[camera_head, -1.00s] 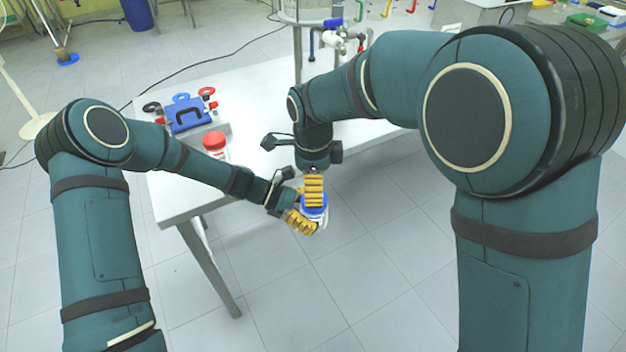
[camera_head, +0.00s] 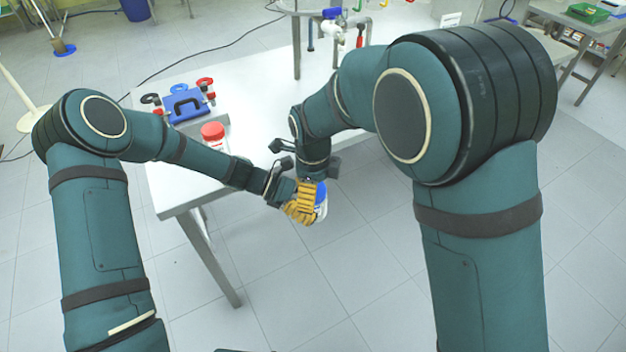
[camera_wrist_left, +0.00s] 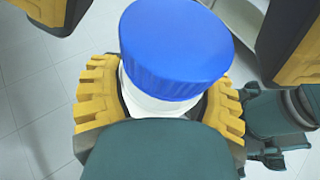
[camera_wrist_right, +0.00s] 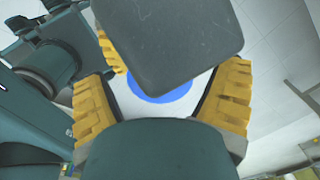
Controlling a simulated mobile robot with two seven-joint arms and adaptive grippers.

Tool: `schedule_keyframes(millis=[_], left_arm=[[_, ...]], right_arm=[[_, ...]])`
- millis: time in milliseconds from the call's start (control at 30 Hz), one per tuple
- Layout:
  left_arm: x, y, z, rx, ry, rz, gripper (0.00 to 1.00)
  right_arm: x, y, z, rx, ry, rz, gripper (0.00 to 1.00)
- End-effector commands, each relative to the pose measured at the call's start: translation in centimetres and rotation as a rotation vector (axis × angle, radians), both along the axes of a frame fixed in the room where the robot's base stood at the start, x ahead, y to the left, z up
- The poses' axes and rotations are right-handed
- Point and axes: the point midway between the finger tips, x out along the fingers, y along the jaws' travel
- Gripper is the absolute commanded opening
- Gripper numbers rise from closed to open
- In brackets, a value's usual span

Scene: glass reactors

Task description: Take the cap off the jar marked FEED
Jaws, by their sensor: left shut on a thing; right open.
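A white jar (camera_head: 320,212) with a blue cap (camera_head: 321,193) is held in the air off the table's front edge. My left gripper (camera_head: 300,207) is shut around the jar body; the left wrist view shows the cap (camera_wrist_left: 178,50) on top, above the yellow fingers. My right gripper (camera_wrist_right: 165,110) is open, its fingers apart on either side of the cap, which shows partly in the right wrist view (camera_wrist_right: 160,93) behind a dark grey block. I cannot see a gap between cap and jar. No FEED lettering is readable.
A white table (camera_head: 255,95) stands behind my grippers. On it are a red-capped jar (camera_head: 212,131) and a blue case (camera_head: 185,104) with red and black parts. A metal frame with valves (camera_head: 335,30) stands at the back. Open floor lies in front.

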Motion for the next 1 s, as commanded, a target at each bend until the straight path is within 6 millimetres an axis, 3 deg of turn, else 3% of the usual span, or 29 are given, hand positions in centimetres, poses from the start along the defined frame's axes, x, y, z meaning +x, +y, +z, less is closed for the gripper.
schedule_keyframes(millis=[267, 467, 767, 1000], left_arm=[[0.01, 0.00, 0.03, 0.000, 0.000, 0.000, 0.00], [0.01, 0.00, 0.03, 0.000, 0.000, 0.000, 0.00], [0.01, 0.00, 0.03, 0.000, 0.000, 0.000, 0.00], [0.01, -0.01, 0.03, 0.000, 0.000, 0.000, 0.00]], right_arm=[[0.02, 0.01, -0.10, 0.001, -0.001, 0.000, 0.88], [0.01, 0.01, -0.08, 0.001, -0.001, 0.000, 0.17], [0.02, -0.01, -0.07, -0.001, 0.000, 0.072, 0.15], [0.03, -0.05, -0.02, -0.014, 0.001, 0.511, 0.15]])
